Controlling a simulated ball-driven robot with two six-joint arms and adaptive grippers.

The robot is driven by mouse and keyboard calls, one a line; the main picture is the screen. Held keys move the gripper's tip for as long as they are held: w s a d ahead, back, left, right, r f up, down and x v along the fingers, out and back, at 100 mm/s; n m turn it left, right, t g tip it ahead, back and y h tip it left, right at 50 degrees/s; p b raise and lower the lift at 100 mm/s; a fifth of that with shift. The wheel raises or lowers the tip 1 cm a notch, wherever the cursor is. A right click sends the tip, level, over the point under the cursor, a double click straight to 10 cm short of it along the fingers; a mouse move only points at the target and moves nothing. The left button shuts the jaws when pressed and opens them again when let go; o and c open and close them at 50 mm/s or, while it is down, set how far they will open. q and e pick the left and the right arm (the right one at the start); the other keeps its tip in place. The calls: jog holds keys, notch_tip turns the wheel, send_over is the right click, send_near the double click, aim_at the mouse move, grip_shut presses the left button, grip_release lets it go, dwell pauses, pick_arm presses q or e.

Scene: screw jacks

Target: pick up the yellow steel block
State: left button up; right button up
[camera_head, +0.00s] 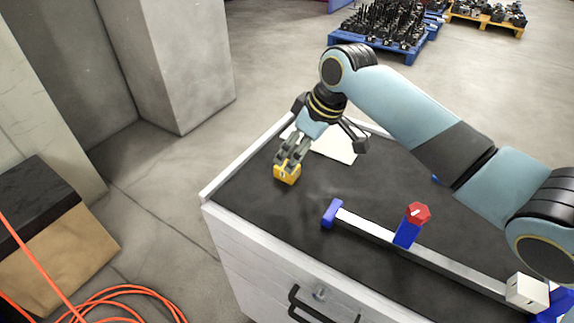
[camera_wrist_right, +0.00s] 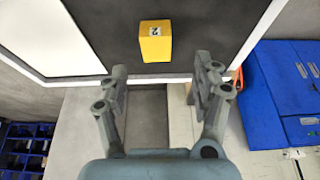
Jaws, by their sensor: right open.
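The yellow steel block (camera_head: 287,174) sits on the dark top of the cabinet, near its left edge. It also shows in the right wrist view (camera_wrist_right: 155,41), with a small white label bearing a black mark. My right gripper (camera_head: 291,158) points down at the block, and its fingers hide part of the block's top in the head view. In the right wrist view the fingers (camera_wrist_right: 162,80) are spread wide with nothing between them, and the block is ahead of the fingertips. My left gripper is not in view.
A steel bar with blue end pieces (camera_head: 331,214) and a red hexagonal knob (camera_head: 417,213) lies right of the block. A white block (camera_head: 527,291) stands near the bar's right end. A white sheet (camera_head: 335,146) lies behind my gripper. A raised pale rim (camera_head: 240,162) edges the cabinet.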

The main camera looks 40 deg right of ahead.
aim_at(279, 173)
jog(key=shift+w+a+f, duration=0.15)
jog(key=shift+w+f, duration=0.05)
jog(key=shift+f, duration=0.3)
jog(key=shift+w+f, duration=0.15)
jog(key=shift+f, duration=0.1)
jog(key=x, duration=0.4)
jog(key=shift+d+f, duration=0.25)
jog(key=shift+f, duration=0.1)
jog(key=shift+w+f, duration=0.2)
jog(key=shift+f, duration=0.1)
jog(key=shift+c, duration=0.5)
jog(key=shift+s, duration=0.1)
jog(key=c, duration=0.4)
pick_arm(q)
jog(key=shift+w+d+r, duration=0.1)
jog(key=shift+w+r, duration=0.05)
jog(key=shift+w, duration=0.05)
pick_arm(e)
grip_shut()
